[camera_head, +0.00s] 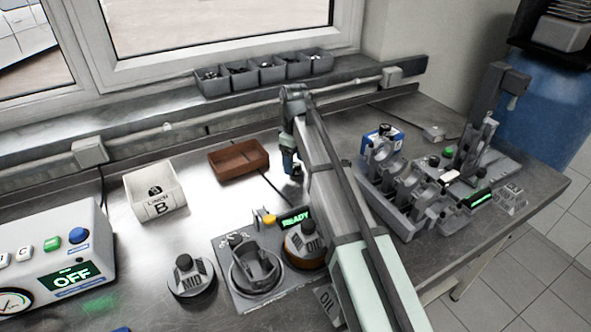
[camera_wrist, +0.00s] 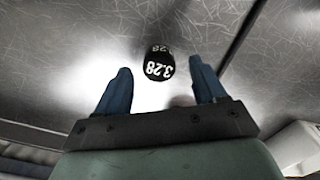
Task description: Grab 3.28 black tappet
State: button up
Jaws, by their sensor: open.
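The black tappet (camera_wrist: 159,62) marked 3.28 in white shows in the wrist view, on a scratched metal surface. It appears between the two blue fingertips of my gripper (camera_wrist: 161,70), a little beyond them, with a gap on each side. My gripper is open and nothing is held. In the head view my gripper (camera_head: 291,164) points down over the bench, right of the brown tray. I cannot make out the tappet clearly there.
The brown tray (camera_head: 239,171) and a white bin marked B (camera_head: 156,205) stand to the left. An engine block (camera_head: 398,190) stands to the right. An oil station (camera_head: 305,246) is in front. Small grey bins (camera_head: 272,75) line the sill.

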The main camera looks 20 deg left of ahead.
jog(key=shift+f, duration=0.7)
jog(key=shift+c, duration=0.5)
jog(key=c, duration=1.1)
